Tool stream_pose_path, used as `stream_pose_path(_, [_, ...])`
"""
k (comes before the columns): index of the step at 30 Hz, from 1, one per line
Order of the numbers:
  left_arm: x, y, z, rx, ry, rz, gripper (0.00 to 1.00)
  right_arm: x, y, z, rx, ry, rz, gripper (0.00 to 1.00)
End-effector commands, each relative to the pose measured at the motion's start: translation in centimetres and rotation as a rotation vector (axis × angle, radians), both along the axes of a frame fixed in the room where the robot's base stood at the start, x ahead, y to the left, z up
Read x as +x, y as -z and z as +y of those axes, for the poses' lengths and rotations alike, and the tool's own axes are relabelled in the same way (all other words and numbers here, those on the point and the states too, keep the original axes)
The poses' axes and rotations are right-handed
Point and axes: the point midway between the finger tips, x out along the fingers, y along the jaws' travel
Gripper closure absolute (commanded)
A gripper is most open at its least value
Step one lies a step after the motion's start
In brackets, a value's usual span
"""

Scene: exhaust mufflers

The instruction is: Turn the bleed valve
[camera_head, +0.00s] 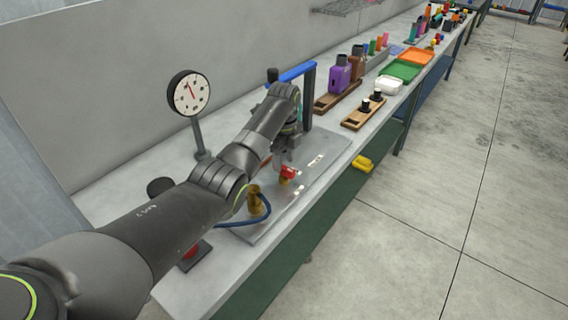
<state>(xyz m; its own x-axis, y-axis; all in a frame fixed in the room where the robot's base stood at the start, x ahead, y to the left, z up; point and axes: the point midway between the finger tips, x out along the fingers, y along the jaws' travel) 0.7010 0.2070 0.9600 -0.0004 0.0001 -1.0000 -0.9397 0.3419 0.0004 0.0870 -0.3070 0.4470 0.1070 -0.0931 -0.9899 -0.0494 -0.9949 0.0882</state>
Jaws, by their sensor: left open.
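The bleed valve, a small red handle (288,172) on a brass-coloured body, stands on a grey metal plate (316,178) on the bench. My left gripper (283,160) reaches in from the left, points down and is just above the red handle. Its jaws are open; whether they touch the handle I cannot tell. A brass fitting (256,203) with a dark blue hose stands on the plate nearer to me. My left arm hides part of the plate and what lies behind it. My right gripper is not in view.
A round pressure gauge (189,93) on a post stands behind my arm. A dark frame with a blue bar (298,71) rises beyond the gripper.

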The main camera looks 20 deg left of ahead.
Motion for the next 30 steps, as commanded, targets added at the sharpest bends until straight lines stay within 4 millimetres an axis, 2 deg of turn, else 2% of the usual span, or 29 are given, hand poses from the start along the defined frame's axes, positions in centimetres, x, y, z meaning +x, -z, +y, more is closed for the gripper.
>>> stream_pose_path(3, [0.0, 1.5, 0.0, -0.001, 0.000, 0.001, 0.58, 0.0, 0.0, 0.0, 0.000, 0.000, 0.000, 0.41])
stream_pose_path(6, [0.0, 2.3, 0.0, 0.000, 0.000, 0.001, 0.58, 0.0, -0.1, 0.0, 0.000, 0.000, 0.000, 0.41])
stream_pose_path(16, [0.0, 2.6, 0.0, 0.001, 0.000, -0.001, 0.58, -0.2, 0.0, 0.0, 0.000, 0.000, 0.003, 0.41])
stream_pose_path(26, [0.0, 2.6, 0.0, 0.001, 0.000, -0.001, 1.00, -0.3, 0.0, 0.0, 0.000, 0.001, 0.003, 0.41])
stream_pose_path(30, [0.0, 2.6, 0.0, 0.000, -0.003, -0.001, 1.00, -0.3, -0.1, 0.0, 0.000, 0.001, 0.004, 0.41])
